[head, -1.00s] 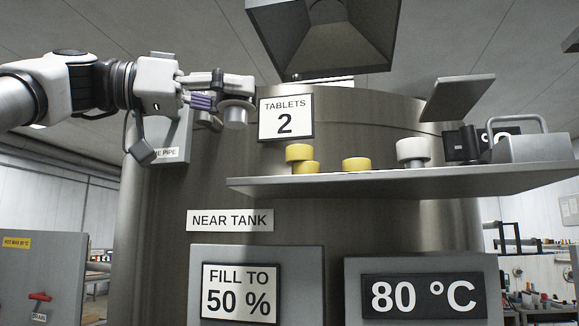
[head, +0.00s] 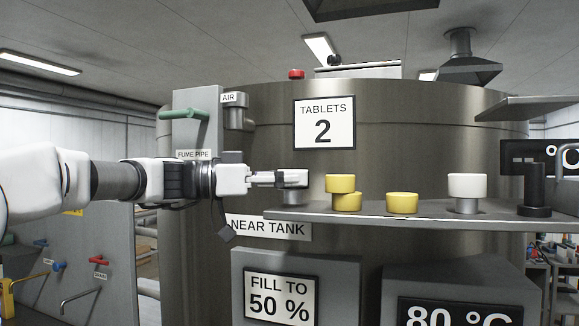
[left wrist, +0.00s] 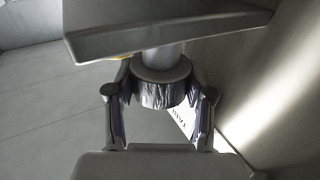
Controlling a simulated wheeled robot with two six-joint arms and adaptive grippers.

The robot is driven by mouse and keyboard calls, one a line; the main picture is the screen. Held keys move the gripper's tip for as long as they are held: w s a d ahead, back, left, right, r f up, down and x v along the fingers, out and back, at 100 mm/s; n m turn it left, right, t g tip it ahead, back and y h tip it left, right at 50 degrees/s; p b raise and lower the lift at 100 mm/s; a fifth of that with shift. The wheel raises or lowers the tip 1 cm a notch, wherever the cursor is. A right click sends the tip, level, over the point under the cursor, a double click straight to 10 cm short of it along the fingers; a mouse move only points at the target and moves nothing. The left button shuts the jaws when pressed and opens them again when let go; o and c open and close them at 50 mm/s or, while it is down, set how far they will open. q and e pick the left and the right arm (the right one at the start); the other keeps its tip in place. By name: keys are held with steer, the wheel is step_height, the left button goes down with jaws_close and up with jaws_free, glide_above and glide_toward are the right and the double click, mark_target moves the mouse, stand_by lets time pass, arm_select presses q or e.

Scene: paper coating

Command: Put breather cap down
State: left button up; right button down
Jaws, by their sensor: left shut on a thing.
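My left gripper (head: 296,178) is shut on the grey round breather cap (head: 291,187) at the left end of the grey shelf (head: 400,221). In the left wrist view the cap (left wrist: 162,92) sits between the two fingers of my left gripper (left wrist: 161,98). A narrower pale neck on the cap points toward the shelf (left wrist: 95,44). The cap is upright over the shelf's left end; I cannot tell whether it touches the shelf. My right gripper is not in view.
Yellow tablets stand just right of the cap: a stack of two (head: 341,198) and a single one (head: 402,203). Farther right are a white-topped cap (head: 467,188) and a black fitting (head: 535,190). The steel tank (head: 420,120) rises behind the shelf.

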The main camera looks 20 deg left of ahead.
arm_select(q)
steer(key=shift+s+f, duration=0.15)
steer(key=shift+s, duration=0.35)
steer(key=shift+w+f+b, duration=0.25)
steer(key=shift+b, duration=0.15)
steer(key=o, duration=1.2)
steer(key=shift+w+r, duration=0.1)
steer(key=shift+s, duration=0.2)
